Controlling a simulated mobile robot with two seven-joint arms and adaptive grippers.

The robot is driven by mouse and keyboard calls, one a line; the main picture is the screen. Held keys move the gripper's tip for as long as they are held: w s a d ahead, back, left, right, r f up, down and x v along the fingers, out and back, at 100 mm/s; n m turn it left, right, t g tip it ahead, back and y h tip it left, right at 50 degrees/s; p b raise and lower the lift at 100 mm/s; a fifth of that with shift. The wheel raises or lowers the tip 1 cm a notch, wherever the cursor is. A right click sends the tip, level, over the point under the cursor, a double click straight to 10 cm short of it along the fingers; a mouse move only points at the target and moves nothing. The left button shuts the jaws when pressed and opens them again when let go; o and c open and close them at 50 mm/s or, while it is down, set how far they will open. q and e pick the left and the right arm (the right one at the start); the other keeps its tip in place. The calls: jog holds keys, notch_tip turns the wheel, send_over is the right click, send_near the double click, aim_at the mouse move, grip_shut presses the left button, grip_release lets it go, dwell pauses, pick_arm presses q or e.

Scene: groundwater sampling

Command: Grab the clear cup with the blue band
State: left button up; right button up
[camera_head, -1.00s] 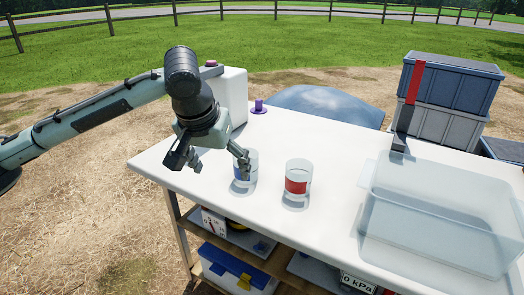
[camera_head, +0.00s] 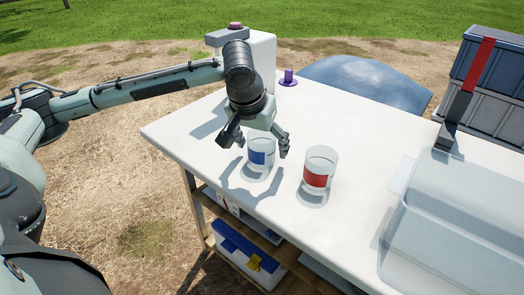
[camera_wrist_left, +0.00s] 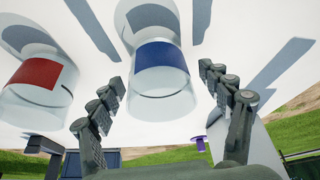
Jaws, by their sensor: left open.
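The clear cup with the blue band (camera_head: 261,151) stands upright on the white table, below my left gripper in the head view. My left gripper (camera_head: 256,147) is open, with one finger on each side of this cup and nothing held. In the left wrist view the blue-banded cup (camera_wrist_left: 160,62) shows between and ahead of the open fingertips (camera_wrist_left: 162,78). I cannot tell whether a finger touches it. A clear cup with a red band (camera_head: 317,172) stands to its right, close by. My right gripper is in neither view.
A large clear bin (camera_head: 440,225) stands at the right of the white table (camera_head: 350,115). A white container (camera_head: 262,52) and a small purple object (camera_head: 288,77) are at the back. Stacked crates (camera_head: 492,70) stand at the back right. The table's near edge is close to the cups.

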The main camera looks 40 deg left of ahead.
pick_arm(q)
jog(key=shift+w+f, duration=0.1)
jog(key=shift+f, duration=0.1)
jog(key=shift+c, duration=0.8)
jog(key=c, duration=0.9)
jog(key=shift+c, duration=0.2)
